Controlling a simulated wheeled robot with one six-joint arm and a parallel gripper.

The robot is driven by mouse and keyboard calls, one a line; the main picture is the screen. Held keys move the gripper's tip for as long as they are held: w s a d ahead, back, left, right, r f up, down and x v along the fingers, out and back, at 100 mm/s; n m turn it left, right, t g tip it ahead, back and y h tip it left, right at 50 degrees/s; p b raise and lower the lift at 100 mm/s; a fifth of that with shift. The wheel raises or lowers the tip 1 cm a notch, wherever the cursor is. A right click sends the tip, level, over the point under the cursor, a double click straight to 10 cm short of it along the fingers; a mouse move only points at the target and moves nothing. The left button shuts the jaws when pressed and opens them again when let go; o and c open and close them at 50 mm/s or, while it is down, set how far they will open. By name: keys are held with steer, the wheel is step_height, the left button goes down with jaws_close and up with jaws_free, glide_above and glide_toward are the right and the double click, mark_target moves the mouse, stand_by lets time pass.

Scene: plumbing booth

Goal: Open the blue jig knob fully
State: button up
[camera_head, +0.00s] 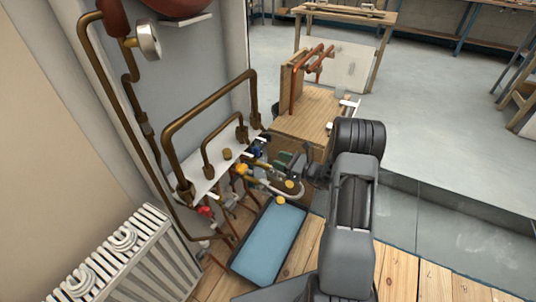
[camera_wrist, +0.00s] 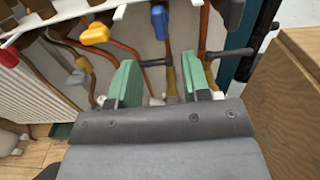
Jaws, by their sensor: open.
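The blue knob (camera_wrist: 159,17) shows at the top middle of the wrist view, on the pipework below the white shelf. In the head view a small blue part (camera_head: 257,152) shows at the right end of the valve row, partly crowded by pipes. My gripper (camera_wrist: 160,78) has green fingers spread apart with nothing between them. In the wrist view the blue knob lies beyond the fingertips, between their lines, and apart from them. In the head view my gripper (camera_head: 287,162) is just right of the valves. The knob's exact turn is hard to tell.
A yellow knob (camera_wrist: 95,33) and a red knob (camera_wrist: 8,58) lie left of the blue one. Copper pipes (camera_head: 205,100) rise above the white shelf. A radiator (camera_head: 125,260) stands at lower left, and a wooden box (camera_wrist: 297,95) is close on the right.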

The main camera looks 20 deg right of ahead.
steer(key=shift+v, duration=1.85)
steer(key=s+a+r+n+g+h+p, duration=0.1)
steer(key=s+a+r+n+g+p, duration=0.35)
steer(key=r, duration=0.35)
steer(key=s+a+r+n+g+p, duration=0.35)
steer(key=r+n+p, duration=0.2)
steer(key=r, duration=0.25)
steer(key=s+a+r+n+g+h+p, duration=0.1)
steer(key=s+a+r+n+g+p, duration=0.35)
steer(key=r, duration=0.35)
steer(key=s+d+r+n+t+h+p, duration=0.1)
steer(key=s+r+n+h+p, duration=0.3)
steer(key=r, duration=0.5)
steer(key=s+d+r+n+t+h+p, duration=0.1)
steer(key=s+r+n+t+h+p, duration=0.1)
steer(key=s+r+n+h+p, duration=0.3)
step_height(320, 180, up, 6)
steer(key=n+h+p, duration=0.1)
steer(key=n+p, duration=0.2)
steer(key=p, duration=0.2)
steer(key=shift+s+d+f+h+p, duration=0.2)
steer(key=shift+s+h+p, duration=0.1)
steer(key=shift+s+p, duration=0.05)
